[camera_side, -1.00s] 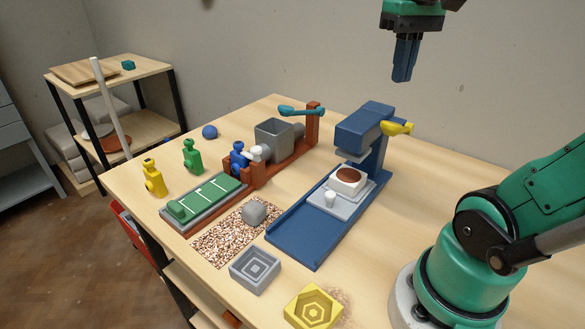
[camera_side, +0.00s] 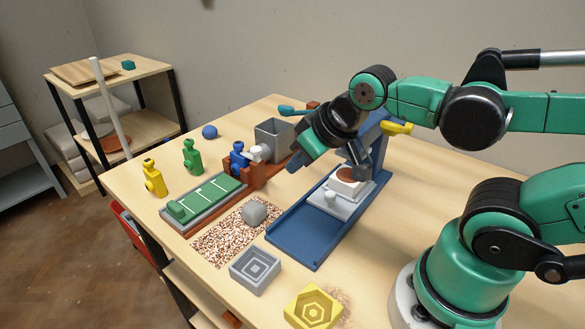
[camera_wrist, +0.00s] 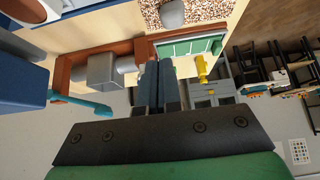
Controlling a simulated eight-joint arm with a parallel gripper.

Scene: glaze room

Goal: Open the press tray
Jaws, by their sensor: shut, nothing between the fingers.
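The press tray (camera_side: 351,204) is a light grey plate on the blue rail bed of the press (camera_side: 302,238), under the press head. It has a small white knob (camera_side: 331,197) and bears a white block with a brown top (camera_side: 343,186). My gripper (camera_side: 296,162) is shut and empty, above and left of the tray, near the red-brown stand. In the wrist view my shut fingers (camera_wrist: 156,68) show in the middle, and part of the blue press (camera_wrist: 18,78) is at the left.
A grey hopper (camera_side: 274,138) on a red-brown base stands close to my gripper. A green board (camera_side: 207,199), a speckled mat (camera_side: 222,240) with a grey lump, a grey mould (camera_side: 255,268) and a yellow mould (camera_side: 312,308) lie in front. The blue rail's front end is clear.

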